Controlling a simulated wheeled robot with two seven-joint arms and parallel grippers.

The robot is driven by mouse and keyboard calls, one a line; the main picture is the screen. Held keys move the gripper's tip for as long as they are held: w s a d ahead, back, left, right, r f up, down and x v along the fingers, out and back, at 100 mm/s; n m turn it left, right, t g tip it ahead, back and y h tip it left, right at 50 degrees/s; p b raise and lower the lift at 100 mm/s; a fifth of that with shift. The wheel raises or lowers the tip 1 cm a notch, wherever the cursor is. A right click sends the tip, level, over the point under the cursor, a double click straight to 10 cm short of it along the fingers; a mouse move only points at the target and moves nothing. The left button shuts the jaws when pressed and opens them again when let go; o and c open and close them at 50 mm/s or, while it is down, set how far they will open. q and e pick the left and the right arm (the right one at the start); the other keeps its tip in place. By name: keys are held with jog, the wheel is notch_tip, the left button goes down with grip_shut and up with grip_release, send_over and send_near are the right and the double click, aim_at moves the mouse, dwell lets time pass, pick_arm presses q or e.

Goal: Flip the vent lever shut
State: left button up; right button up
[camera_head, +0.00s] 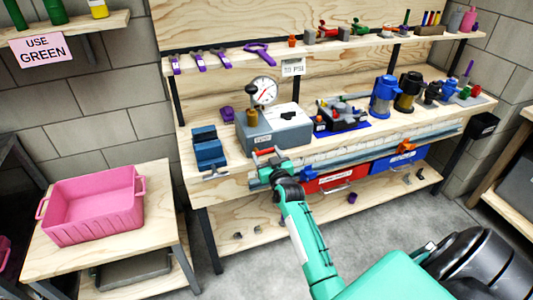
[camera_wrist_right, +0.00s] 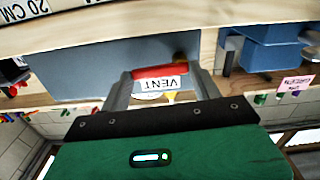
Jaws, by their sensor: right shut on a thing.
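The grey gauge box (camera_head: 283,135) with a round white dial (camera_head: 263,91) stands on the wooden bench. Its grey side also shows in the right wrist view (camera_wrist_right: 80,72), where the picture is upside down. The red vent lever (camera_wrist_right: 160,71) lies crosswise between my right fingers, over a white label reading VENT (camera_wrist_right: 160,83). My right gripper (camera_wrist_right: 160,80) is shut on the lever. In the head view, my right gripper (camera_head: 268,160) is at the bench's front edge, just below the box, and largely hides the lever. My left gripper is not in view.
A blue vise (camera_head: 208,148) stands left of the box. A black device on a blue mat (camera_head: 342,126) and blue and black canisters (camera_head: 385,96) stand to the right. A pink crate (camera_head: 95,205) sits on the left side table.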

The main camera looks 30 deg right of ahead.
jog(key=shift+f+m, duration=0.15)
jog(key=shift+m, duration=0.25)
jog(key=o, duration=1)
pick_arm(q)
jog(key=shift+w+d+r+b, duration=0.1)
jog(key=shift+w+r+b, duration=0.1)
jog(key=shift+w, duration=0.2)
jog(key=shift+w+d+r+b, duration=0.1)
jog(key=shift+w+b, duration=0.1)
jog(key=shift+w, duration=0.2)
pick_arm(e)
jog(key=shift+v, duration=6.9)
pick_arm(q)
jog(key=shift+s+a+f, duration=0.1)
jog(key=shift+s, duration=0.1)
pick_arm(e)
jog(key=shift+d, duration=0.1)
